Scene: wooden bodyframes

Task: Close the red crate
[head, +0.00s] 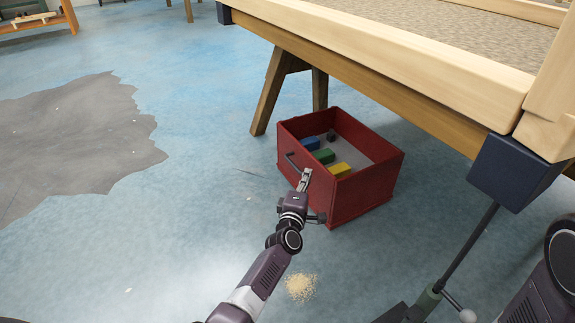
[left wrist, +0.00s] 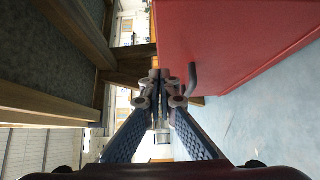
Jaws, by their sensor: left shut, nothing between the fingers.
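The red crate (head: 352,199) stands on the blue floor under the workbench's edge, open at the top like a drawer. It also fills the upper right of the left wrist view (left wrist: 235,40). A dark bar handle (head: 293,163) sits on its front face and shows in the left wrist view (left wrist: 192,80). Blue, green and yellow blocks (head: 325,156) lie inside. My left gripper (head: 305,177) is at the crate's front beside the handle, shut and empty; its fingertips meet in the left wrist view (left wrist: 160,85). Contact with the handle cannot be told. My right gripper is not in view.
The wooden workbench (head: 400,55) overhangs behind the crate, with a wooden leg (head: 268,92) to its left. A dark corner block (head: 513,174) hangs at right. A sawdust pile (head: 301,287) lies in front. The floor at left is open, with a grey patch (head: 75,140).

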